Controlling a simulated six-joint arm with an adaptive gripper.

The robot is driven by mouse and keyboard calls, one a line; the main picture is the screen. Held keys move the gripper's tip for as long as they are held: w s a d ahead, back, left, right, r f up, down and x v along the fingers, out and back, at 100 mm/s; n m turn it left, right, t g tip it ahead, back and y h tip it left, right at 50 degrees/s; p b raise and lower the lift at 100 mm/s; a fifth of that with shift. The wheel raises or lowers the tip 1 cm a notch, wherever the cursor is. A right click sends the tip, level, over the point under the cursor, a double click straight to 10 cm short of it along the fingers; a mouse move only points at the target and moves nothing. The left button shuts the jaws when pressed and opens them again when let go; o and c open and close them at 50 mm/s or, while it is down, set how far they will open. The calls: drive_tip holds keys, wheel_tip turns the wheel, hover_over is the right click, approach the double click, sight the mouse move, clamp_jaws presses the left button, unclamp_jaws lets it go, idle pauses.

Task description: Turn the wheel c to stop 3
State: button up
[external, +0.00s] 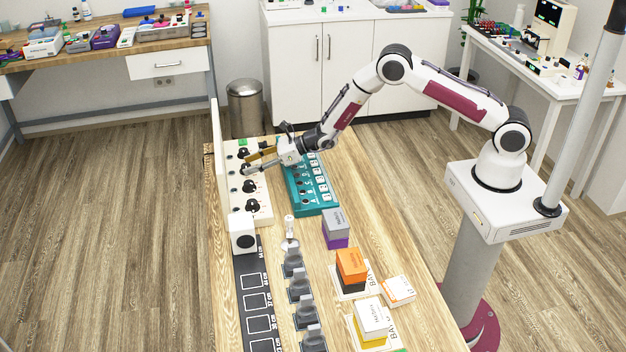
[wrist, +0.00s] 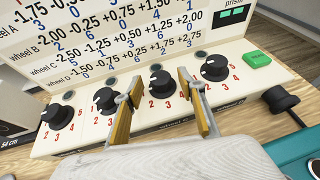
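A cream panel (external: 262,211) carries a row of several black knobs with red stop numbers around them. In the wrist view the knob third from the left (wrist: 160,84) lies between my gripper's fingers in the picture; a white mark shows at its upper left. My gripper (wrist: 158,76) is open, with one finger on each side of that knob and no clear contact. In the external view my gripper (external: 249,163) is low over the panel's upper half and hides part of it.
A neighbouring knob (wrist: 106,99) sits close outside my left finger, another (wrist: 214,68) outside my right. A green button (wrist: 257,60) is at the right end. A printed board (wrist: 120,30) stands behind. A teal panel (external: 322,196) with switches lies right of the cream panel.

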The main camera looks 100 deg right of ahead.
drive_tip(key=shift+w+f, duration=0.15)
drive_tip(key=shift+w, duration=0.2)
drive_tip(key=c, duration=1.1)
drive_tip(key=shift+c, duration=0.2)
drive_tip(key=shift+d+n+y, duration=0.15)
drive_tip(key=shift+n+y, duration=0.5)
drive_tip(key=shift+y, duration=0.15)
drive_tip(key=shift+d+n+y, duration=0.15)
drive_tip(key=shift+n+y, duration=0.5)
drive_tip(key=shift+y, duration=0.15)
drive_tip(key=shift+d+n+g+y, duration=0.2)
drive_tip(key=shift+n+g+y, duration=0.2)
drive_tip(key=shift+n+y, duration=1.5)
